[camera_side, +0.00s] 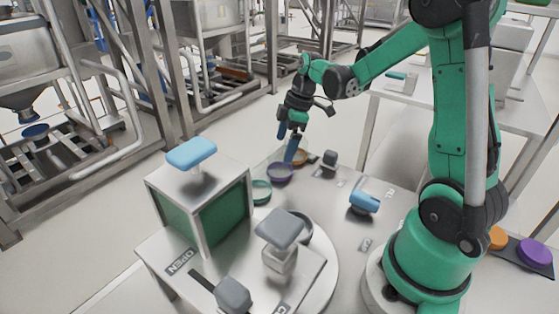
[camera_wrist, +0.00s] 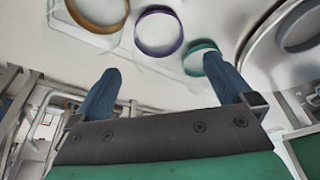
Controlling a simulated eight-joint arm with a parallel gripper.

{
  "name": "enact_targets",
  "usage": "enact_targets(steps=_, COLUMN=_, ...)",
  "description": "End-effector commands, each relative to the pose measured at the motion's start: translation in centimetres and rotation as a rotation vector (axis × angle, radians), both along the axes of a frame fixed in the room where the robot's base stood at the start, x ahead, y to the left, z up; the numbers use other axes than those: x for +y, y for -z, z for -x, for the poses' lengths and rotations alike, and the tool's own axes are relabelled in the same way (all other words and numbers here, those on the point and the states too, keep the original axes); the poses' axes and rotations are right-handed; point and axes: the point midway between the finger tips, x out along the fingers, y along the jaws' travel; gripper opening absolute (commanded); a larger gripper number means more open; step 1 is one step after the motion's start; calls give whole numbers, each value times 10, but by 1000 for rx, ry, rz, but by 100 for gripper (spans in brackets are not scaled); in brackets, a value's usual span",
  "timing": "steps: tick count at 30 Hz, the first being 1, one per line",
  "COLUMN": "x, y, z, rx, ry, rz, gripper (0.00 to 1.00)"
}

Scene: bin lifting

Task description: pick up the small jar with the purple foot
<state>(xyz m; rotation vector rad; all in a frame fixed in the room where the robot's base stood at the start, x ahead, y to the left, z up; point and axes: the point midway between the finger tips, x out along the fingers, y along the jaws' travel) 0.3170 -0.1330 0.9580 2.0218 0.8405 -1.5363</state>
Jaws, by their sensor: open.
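The small jar shows mainly as a purple ring, its foot (camera_side: 280,179), on the grey table in the side view; any clear body above it is hard to make out. In the wrist view the purple ring (camera_wrist: 160,53) lies at upper middle, beyond the fingertips. My gripper (camera_side: 288,143) has blue fingers and hangs just above and behind the ring, its lower finger overlapping the ring's far side in the picture. In the wrist view my gripper (camera_wrist: 161,66) has its two fingers wide apart with nothing between them.
A teal ring (camera_side: 261,198) and an orange ring (camera_side: 301,162) flank the purple one closely. A small grey knob (camera_side: 330,157) stands to the right. A green-sided box (camera_side: 223,215) with a blue handle (camera_side: 191,153) stands front left. A blue knob (camera_side: 364,202) lies front right.

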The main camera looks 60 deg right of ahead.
Motion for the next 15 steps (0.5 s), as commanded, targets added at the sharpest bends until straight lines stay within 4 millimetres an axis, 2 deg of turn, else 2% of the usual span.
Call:
enact_targets(steps=9, x=8, y=38, z=-8, rx=0, ry=-1, rz=2, gripper=100)
enact_targets(steps=15, x=10, y=48, z=-9, rx=0, ry=1, rz=1, gripper=100)
